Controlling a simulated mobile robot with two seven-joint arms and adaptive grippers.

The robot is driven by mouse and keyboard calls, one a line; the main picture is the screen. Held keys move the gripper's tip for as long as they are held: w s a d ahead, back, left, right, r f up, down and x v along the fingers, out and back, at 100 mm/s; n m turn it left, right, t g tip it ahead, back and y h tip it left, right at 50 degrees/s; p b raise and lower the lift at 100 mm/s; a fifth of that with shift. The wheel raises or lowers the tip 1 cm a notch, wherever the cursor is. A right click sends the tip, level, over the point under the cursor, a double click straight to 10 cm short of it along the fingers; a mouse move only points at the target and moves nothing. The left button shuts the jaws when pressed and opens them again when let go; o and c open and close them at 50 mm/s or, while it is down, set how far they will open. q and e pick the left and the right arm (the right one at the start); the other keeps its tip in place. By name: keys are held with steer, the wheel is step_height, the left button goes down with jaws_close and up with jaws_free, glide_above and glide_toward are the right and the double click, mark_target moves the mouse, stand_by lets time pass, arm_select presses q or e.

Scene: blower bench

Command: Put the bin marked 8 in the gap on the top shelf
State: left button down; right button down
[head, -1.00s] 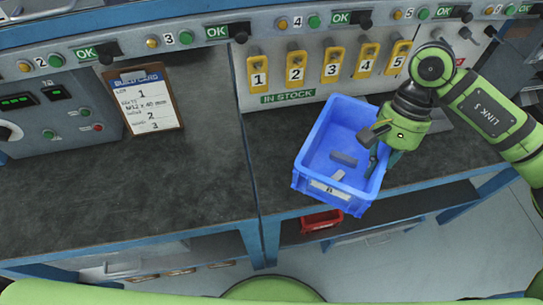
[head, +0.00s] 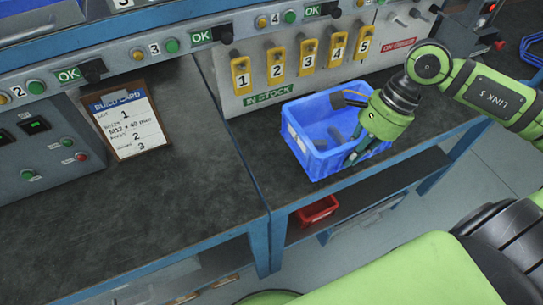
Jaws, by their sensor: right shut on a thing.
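A blue open-topped bin (head: 303,149) is at the right end of the bench, near its front edge. A pale label shows on its left end wall, but I cannot read the mark now. A few small grey pieces lie inside. My right gripper (head: 353,132) is shut on the bin's right side wall, partly hiding that side. I cannot tell whether the bin touches the bench top. The top shelf's gap does not show; only a blue shelf edge and part of a bin (head: 35,22) appear at the upper left. My left gripper is not in view.
A build card on a clipboard (head: 127,120) leans by the control box at left. Numbered yellow tags (head: 241,77) hang on the panel behind the bin. A red bin (head: 317,211) sits under the bench. The middle of the bench top (head: 185,190) is clear.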

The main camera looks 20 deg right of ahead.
steer(key=shift+w+a+r, duration=0.1)
steer(key=shift+w+a, duration=0.05)
steer(key=shift+a, duration=0.05)
steer(key=shift+w+a+f+p, duration=0.4)
steer(key=shift+w+a+f, duration=0.05)
steer(key=shift+w+a, duration=0.1)
steer(key=p, duration=0.3)
glide_above(286, 178)
steer(key=d, duration=0.2)
step_height(286, 178, down, 6)
steer(key=shift+a+r, duration=0.1)
steer(key=shift+a, duration=0.05)
step_height(286, 178, down, 4)
steer(key=shift+r+p, duration=0.1)
steer(key=shift+p, duration=0.4)
steer(key=shift+f, duration=0.25)
steer(key=shift+f, duration=0.2)
steer(key=c, duration=1.4)
jaws_free()
